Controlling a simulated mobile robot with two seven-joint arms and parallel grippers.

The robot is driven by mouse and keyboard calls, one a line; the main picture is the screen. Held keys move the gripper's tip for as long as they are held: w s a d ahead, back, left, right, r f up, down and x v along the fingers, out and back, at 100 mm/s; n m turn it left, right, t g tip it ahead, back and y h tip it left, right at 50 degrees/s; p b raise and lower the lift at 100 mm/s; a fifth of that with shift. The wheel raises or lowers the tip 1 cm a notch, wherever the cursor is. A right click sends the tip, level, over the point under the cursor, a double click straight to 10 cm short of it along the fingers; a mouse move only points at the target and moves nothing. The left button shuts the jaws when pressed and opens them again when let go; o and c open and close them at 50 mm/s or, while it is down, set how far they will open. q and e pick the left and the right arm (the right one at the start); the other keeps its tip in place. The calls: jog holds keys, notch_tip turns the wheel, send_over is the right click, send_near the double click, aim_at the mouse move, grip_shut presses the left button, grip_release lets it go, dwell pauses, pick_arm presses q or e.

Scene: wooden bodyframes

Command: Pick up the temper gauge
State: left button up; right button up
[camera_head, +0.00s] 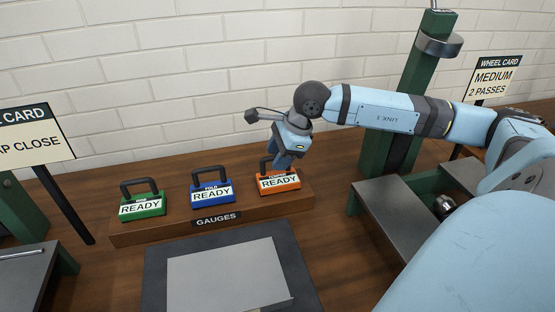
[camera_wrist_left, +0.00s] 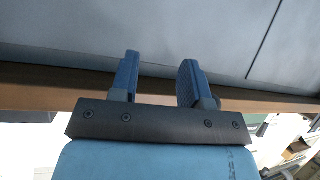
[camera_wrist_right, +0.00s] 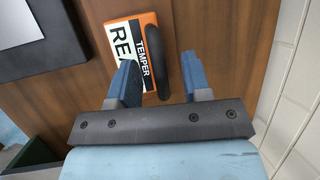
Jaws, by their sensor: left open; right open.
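The temper gauge (camera_head: 279,184) is an orange block with a white READY label and a black handle. It stands at the right end of the GAUGES rack. In the right wrist view the gauge (camera_wrist_right: 127,45) reads TEMPER, and its black handle (camera_wrist_right: 155,50) shows between my fingers. I cannot tell whether the fingers reach down past the handle. My left gripper (camera_wrist_left: 157,75) is open and empty.
A blue gauge (camera_head: 211,193) and a green gauge (camera_head: 142,205) stand left on the same wooden rack (camera_head: 150,234). A dark mat with a grey plate (camera_head: 228,277) lies in front. A green post (camera_head: 402,105) and a metal-topped stand (camera_head: 400,210) are at the right.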

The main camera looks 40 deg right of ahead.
jog(key=shift+w+a+f, duration=0.1)
jog(key=shift+w+f, duration=0.15)
jog(key=shift+f, duration=0.3)
grip_shut()
jog(key=shift+r, duration=0.1)
